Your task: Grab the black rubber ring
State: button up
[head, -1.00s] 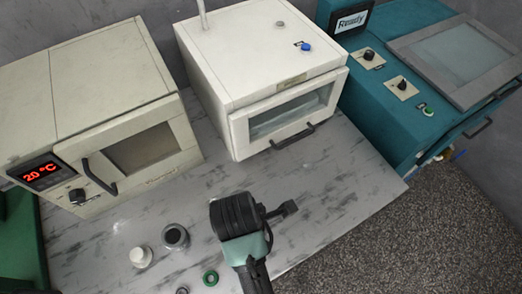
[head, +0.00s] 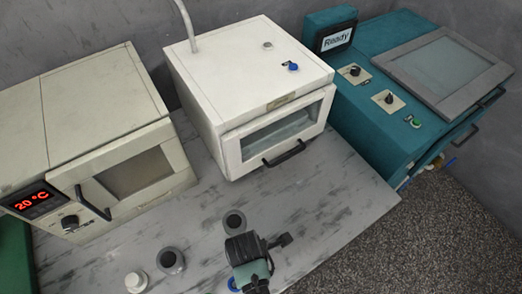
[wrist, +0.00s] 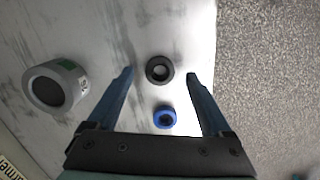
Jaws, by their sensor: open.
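In the wrist view, the black rubber ring (wrist: 159,69) lies flat on the grey marbled bench. Its pale centre shows through the hole. My gripper (wrist: 159,76) is open, with one finger to the left of the ring and one to the right in the picture. Neither finger appears to touch it. The height of the fingertips above the bench is hard to tell. In the head view, my dark gripper body is at the bottom middle, and the black ring and the fingertips cannot be made out there.
A blue ring (wrist: 164,117) lies close to the black one, also between the fingers in the picture. A grey cylinder (wrist: 55,88) stands to the left. The bench edge is just right of my gripper. A white oven (head: 250,100) stands at the back.

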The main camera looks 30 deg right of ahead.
jog(key=shift+f, duration=0.7)
grip_shut()
